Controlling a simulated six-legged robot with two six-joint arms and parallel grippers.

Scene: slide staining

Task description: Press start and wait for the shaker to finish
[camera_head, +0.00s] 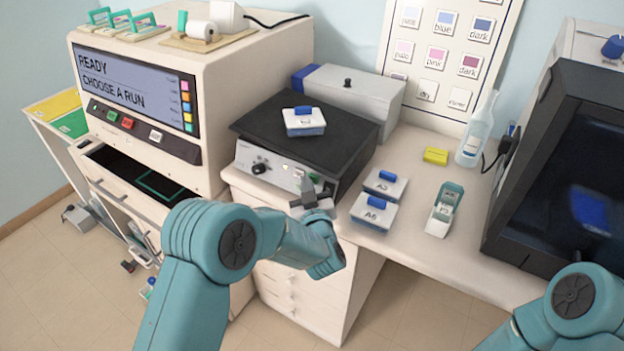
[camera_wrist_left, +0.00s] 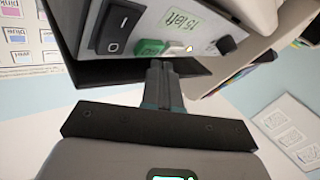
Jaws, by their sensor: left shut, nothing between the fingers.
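The shaker has a black top plate (camera_head: 262,122) and a pale front panel with a dark knob (camera_head: 258,168). A white box with a blue clip (camera_head: 304,123) sits on the plate. My left gripper (camera_head: 309,186) is at the right part of the shaker's front, shut and empty. In the left wrist view its closed fingers (camera_wrist_left: 160,68) point at the panel, close to a green button (camera_wrist_left: 149,47); whether they touch cannot be told.
A yellow block (camera_head: 435,156) and a wash bottle (camera_head: 474,140) stand behind. A large machine (camera_head: 130,80) at left reads "READY CHOOSE A RUN". A dark cabinet (camera_head: 550,150) stands right.

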